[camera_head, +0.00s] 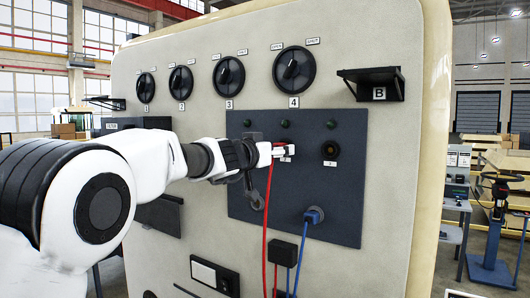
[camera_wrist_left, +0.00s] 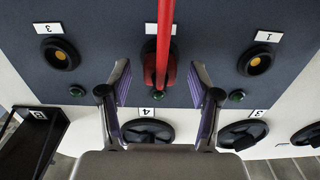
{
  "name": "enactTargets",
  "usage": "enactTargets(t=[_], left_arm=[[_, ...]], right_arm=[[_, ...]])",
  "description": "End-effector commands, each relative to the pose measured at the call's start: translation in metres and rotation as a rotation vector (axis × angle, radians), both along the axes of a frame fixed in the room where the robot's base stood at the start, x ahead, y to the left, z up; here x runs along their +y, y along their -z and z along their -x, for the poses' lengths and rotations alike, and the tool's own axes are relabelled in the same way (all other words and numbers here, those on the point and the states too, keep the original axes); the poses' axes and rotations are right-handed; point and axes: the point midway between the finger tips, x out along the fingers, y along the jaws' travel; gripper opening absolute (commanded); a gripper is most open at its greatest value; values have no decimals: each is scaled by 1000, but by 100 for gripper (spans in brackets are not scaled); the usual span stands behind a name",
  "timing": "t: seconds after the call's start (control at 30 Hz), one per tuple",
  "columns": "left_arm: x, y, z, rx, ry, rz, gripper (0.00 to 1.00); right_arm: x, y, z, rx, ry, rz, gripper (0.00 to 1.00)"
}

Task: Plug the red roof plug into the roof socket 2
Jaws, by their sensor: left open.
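The red roof plug (camera_wrist_left: 160,74) sits at the middle socket position of the dark blue panel (camera_head: 240,208), between sockets 1 and 3. It looks seated in roof socket 2, whose face it hides. Its red cable (camera_head: 265,225) hangs down the panel. My left gripper (camera_head: 284,150) is open in front of the panel. In the left wrist view its fingers (camera_wrist_left: 159,88) stand apart on either side of the plug, with gaps between. In the head view the gripper mostly covers the plug. My right gripper is not in view.
Empty sockets 3 (camera_head: 329,150) and 1 (camera_wrist_left: 256,58) flank the plug. A blue plug (camera_head: 313,215) with a blue cable is in the panel lower down. Several round black knobs (camera_head: 294,69) sit above. Shelf B (camera_head: 371,83) juts out at upper right.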

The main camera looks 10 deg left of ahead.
Motion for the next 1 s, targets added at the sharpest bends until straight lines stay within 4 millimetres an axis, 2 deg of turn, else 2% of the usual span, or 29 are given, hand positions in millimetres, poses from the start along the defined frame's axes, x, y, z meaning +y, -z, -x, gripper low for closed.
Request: enactTargets(t=[0.3, 0.43, 0.6, 0.83, 0.87, 0.9, 0.97, 1.0], left_arm=[[25, -1, 67, 0, -2, 2, 63], [33, -1, 90, -1, -2, 3, 63], [37, -1, 103, -2, -1, 2, 63], [37, 0, 104, -2, -1, 2, 63], [37, 0, 104, -2, -1, 2, 67], [37, 0, 104, -2, -1, 2, 81], [37, 0, 104, -2, -1, 2, 100], [37, 0, 103, -1, -1, 1, 100]], right_arm=[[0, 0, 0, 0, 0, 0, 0], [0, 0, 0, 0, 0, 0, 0], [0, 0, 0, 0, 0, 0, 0], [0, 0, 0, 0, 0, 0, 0], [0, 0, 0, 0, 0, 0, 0], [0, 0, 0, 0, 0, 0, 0], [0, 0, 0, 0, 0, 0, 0], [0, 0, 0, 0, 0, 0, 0]])
